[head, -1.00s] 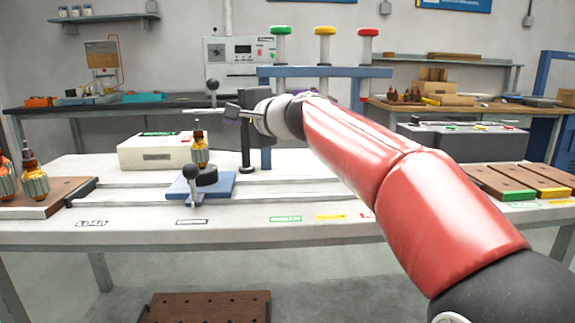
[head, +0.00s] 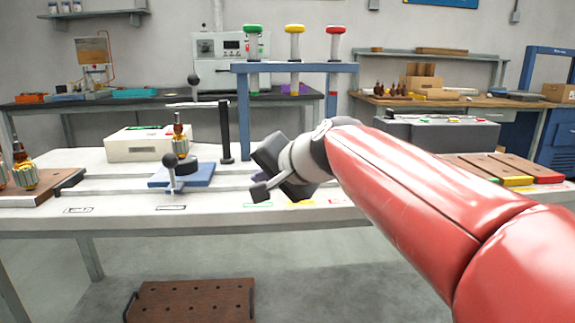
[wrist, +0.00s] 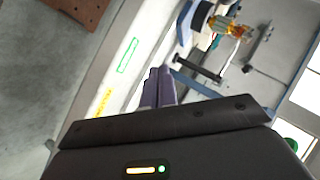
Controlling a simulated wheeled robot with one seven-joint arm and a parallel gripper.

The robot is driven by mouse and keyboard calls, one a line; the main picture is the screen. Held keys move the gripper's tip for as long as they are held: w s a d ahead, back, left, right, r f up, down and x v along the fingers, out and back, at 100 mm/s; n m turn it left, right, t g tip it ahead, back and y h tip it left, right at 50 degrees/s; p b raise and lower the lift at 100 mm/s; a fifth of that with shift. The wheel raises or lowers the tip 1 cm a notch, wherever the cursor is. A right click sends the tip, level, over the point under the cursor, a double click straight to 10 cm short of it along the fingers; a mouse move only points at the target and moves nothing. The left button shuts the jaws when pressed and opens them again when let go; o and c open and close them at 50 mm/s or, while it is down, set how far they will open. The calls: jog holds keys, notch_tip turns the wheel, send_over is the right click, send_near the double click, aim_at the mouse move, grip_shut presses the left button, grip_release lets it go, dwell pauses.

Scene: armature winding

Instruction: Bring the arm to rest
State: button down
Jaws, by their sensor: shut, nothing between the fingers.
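My red arm (head: 410,185) reaches in from the lower right of the head view. My gripper (head: 259,190) is above the front part of the white table (head: 130,218), right of the blue fixture. It is empty, and its fingers are together in the wrist view (wrist: 160,85). An armature (head: 180,138) stands upright on the blue fixture (head: 195,176); it also shows in the wrist view (wrist: 228,27). Nothing visibly touches my gripper.
A rack (head: 295,68) holds spools with green, yellow and red tops behind my arm. A wooden tray (head: 45,190) with armatures is at left, brown boards (head: 490,166) at right. A brown perforated board (head: 190,302) is low in front of the table.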

jog(key=s+d+f+n+g+h, duration=0.3)
jog(key=s+d+f+h, duration=0.4)
jog(key=s+d+f, duration=1.3)
jog(key=s+f+n, duration=0.1)
jog(key=s, duration=0.2)
jog(key=shift+s+g+h+p, duration=0.25)
jog(key=shift+g+h+p, duration=0.05)
jog(key=shift+g+p, duration=0.1)
